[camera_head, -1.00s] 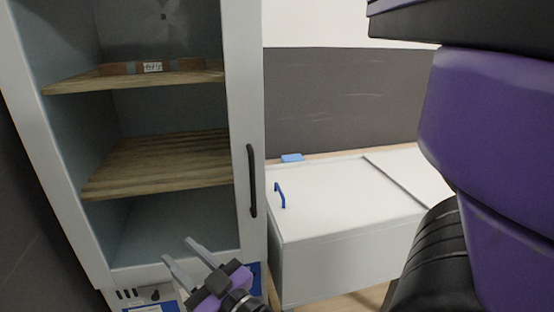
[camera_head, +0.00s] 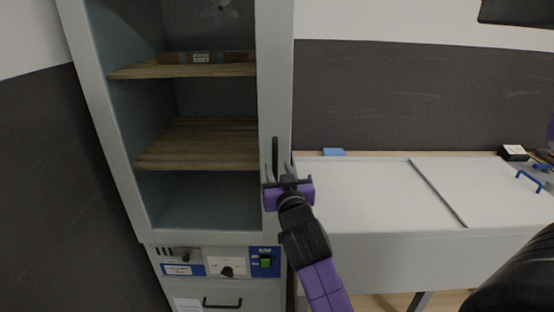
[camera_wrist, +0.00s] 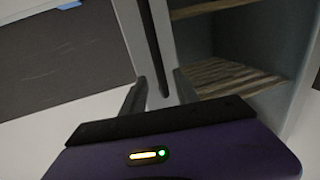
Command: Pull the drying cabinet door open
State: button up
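The drying cabinet (camera_head: 218,238) stands on the left in the head view, its pale-framed door (camera_head: 268,60) looking shut, with shelves showing inside. The dark vertical door handle (camera_head: 275,150) is on the door's right side. My gripper (camera_head: 279,168) is in front of the handle's lower part and hides its lower end. In the wrist view the handle (camera_wrist: 157,50) reaches down between the two spread fingers of my gripper (camera_wrist: 158,92), with a gap on each side. The gripper is open; I see no contact with the handle.
A white bench or chest (camera_head: 365,190) with a sliding lid stands right of the cabinet, close to my arm. A blue handle (camera_head: 529,181) and small objects are at its far right. Control panels (camera_head: 226,266) and a drawer handle (camera_head: 222,305) are below the door.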

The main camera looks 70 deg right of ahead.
aim_at(275, 163)
jog(key=shift+p+x, duration=0.5)
jog(key=shift+x, duration=1.85)
grip_shut()
